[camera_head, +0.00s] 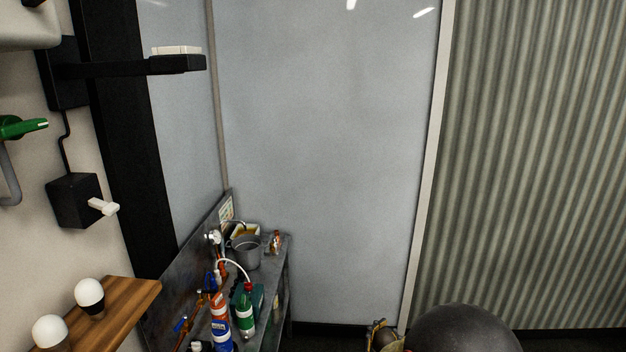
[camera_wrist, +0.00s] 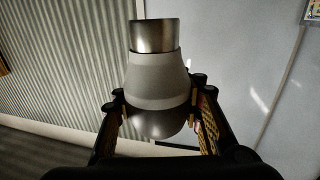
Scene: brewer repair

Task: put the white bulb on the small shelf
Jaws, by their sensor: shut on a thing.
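My gripper (camera_wrist: 160,110) is shut on a bulb (camera_wrist: 158,78) in the wrist view. The bulb has a metal cap pointing up in the picture, a pale grey-white collar and a dark, shiny rounded end between the fingers. A small wooden shelf (camera_head: 128,296) is on the wall at the lower left, well left of my gripper. Two bulbs with white globes, a farther one (camera_head: 90,293) and a nearer one (camera_head: 51,331), stand on it.
A cluttered metal workbench (camera_head: 270,318) with bottles and a grey pot (camera_head: 245,252) stands between the shelf and my gripper. A black wall arm (camera_head: 120,69) and a black box (camera_head: 76,200) jut out above the shelf. The shelf's far right end is bare.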

